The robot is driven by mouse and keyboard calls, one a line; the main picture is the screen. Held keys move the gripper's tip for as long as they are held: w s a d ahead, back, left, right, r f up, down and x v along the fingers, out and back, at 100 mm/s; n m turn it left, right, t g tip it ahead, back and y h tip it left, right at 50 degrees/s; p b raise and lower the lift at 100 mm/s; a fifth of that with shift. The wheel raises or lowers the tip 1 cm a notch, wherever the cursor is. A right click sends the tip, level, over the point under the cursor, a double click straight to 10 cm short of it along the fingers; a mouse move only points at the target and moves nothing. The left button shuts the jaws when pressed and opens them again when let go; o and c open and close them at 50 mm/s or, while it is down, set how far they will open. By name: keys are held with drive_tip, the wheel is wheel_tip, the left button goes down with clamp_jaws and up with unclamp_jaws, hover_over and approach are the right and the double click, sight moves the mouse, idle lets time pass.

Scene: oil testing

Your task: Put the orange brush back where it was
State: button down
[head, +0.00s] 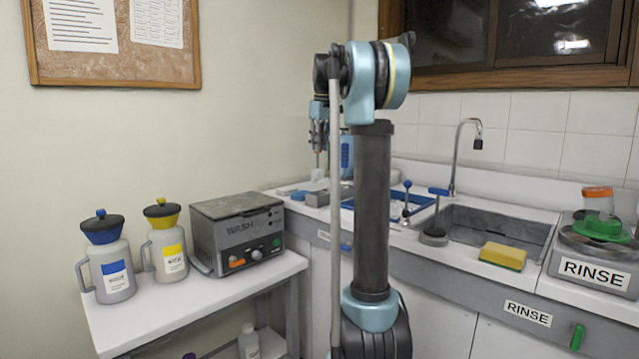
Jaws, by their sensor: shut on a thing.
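My gripper (318,143) points down over the counter's left end, beyond my upright arm. It is shut on a small thin thing (317,160) reaching down just below the fingers. That thing is too small and dim for me to tell its colour or say that it is the orange brush. No orange brush can be clearly made out elsewhere in the head view. My arm hides part of the counter behind it.
A blue-edged tray (424,201), sink (490,228), yellow sponge (503,256) and tap (462,150) are on the right. A blue-knobbed tool (407,198) stands by the tray.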

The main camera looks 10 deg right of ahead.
sight(319, 170)
drive_tip(key=shift+f, duration=3.85)
drive_tip(key=c, duration=1.4)
unclamp_jaws()
drive_tip(key=shift+o, duration=0.2)
wheel_tip(319, 170, up, 12)
drive_tip(key=s, duration=0.1)
drive_tip(key=s+f+m+t, duration=0.1)
drive_tip(key=s+f+m, duration=0.6)
drive_tip(key=s+f, duration=3.5)
drive_tip(key=shift+s+h, duration=0.35)
drive_tip(key=shift+h, duration=0.05)
